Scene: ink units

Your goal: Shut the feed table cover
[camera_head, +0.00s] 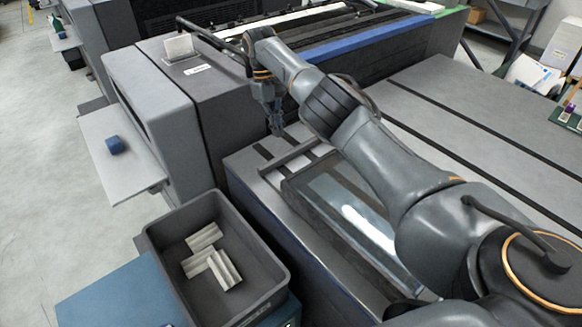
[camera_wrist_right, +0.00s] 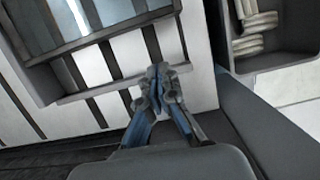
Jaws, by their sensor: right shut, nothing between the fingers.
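The feed table cover is a clear panel in a dark grey frame (camera_head: 291,196) on the feed table (camera_head: 238,163), partly hidden behind my right arm. I cannot tell whether it lies fully flat. Its frame edge and clear pane also show in the right wrist view (camera_wrist_right: 117,32). A light grey bar crosses the striped table just beyond the frame. My right gripper (camera_head: 276,130) is shut and empty, pointing down over the table's far left end, near that bar. In the wrist view its fingertips (camera_wrist_right: 160,84) appear close to the bar; contact is unclear. My left gripper is out of view.
A dark bin (camera_head: 160,248) with several pale ribbed pieces stands left of the feed table. A grey side shelf (camera_head: 118,165) holds a small blue roll (camera_head: 115,145). The large press body (camera_head: 190,85) rises behind my gripper. Floor at left is clear.

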